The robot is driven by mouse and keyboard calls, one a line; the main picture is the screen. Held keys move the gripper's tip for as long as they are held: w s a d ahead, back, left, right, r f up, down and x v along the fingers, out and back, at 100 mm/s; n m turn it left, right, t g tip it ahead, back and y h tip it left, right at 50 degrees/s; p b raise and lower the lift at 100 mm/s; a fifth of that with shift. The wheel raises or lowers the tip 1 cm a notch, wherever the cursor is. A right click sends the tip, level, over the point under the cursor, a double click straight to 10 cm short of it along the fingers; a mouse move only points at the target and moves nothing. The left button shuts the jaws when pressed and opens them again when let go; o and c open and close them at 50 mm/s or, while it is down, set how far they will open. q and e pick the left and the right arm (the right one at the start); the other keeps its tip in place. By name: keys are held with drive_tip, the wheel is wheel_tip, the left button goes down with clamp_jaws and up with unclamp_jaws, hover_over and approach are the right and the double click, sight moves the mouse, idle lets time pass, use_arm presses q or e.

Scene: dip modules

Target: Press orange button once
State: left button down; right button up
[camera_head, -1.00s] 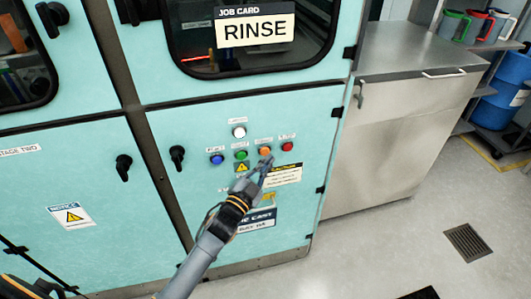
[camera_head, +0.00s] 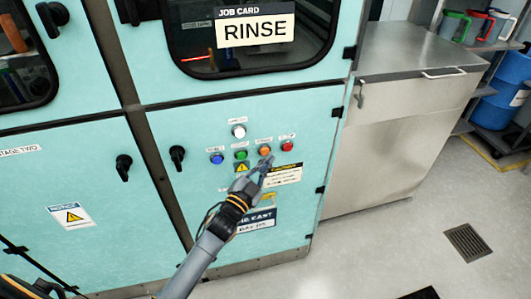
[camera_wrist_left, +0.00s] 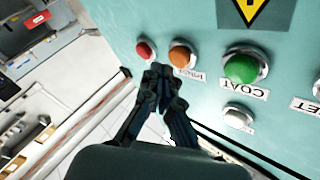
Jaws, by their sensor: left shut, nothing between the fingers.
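The orange button (camera_head: 264,151) sits on the teal panel in a row with a blue, a green and a red button. In the left wrist view the orange button (camera_wrist_left: 181,56) is just beyond my fingertips. My left gripper (camera_head: 267,161) is shut and empty, its tips just below the orange button in the head view. In the left wrist view my left gripper (camera_wrist_left: 160,70) points at the space between the orange and red buttons, closer to the orange one. I cannot tell whether it touches. My right gripper is out of view.
The red button (camera_head: 287,146) is close on the right, the green button (camera_head: 241,155) on the left. A blue button (camera_head: 217,159) and a white button (camera_head: 239,132) are also there. Black handles (camera_head: 177,155) stick out at left. A steel cabinet (camera_head: 390,150) stands at right.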

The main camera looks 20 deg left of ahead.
use_arm(q)
drive_tip(key=shift+w+a, duration=0.2)
drive_tip(key=shift+w, duration=0.1)
